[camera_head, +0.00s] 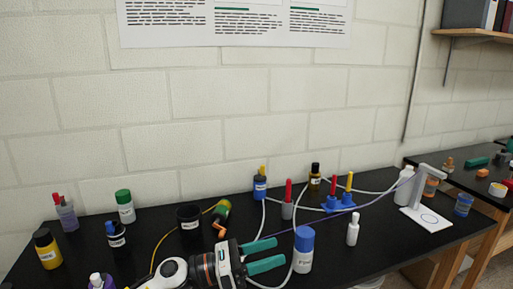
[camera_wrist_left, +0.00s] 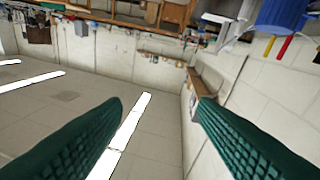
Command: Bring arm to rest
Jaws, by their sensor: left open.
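My left gripper (camera_head: 281,252) comes in low at the bottom middle of the head view. It has a white and black body and two teal fingers pointing right. The fingers are apart with nothing between them, beside a white bottle with a blue cap (camera_head: 303,249). In the left wrist view, the ridged green fingers of the left gripper (camera_wrist_left: 158,104) stand wide apart, with the wall and ceiling beyond in a tipped view. My right gripper is in neither view.
A dark cup (camera_head: 189,221), a green-capped bottle (camera_head: 125,207) and a yellow bottle (camera_head: 47,249) stand on the black bench left of the gripper. A blue stand (camera_head: 339,203), a white bottle (camera_head: 353,229) and a white lamp-like stand (camera_head: 426,218) are right. Cables cross the bench.

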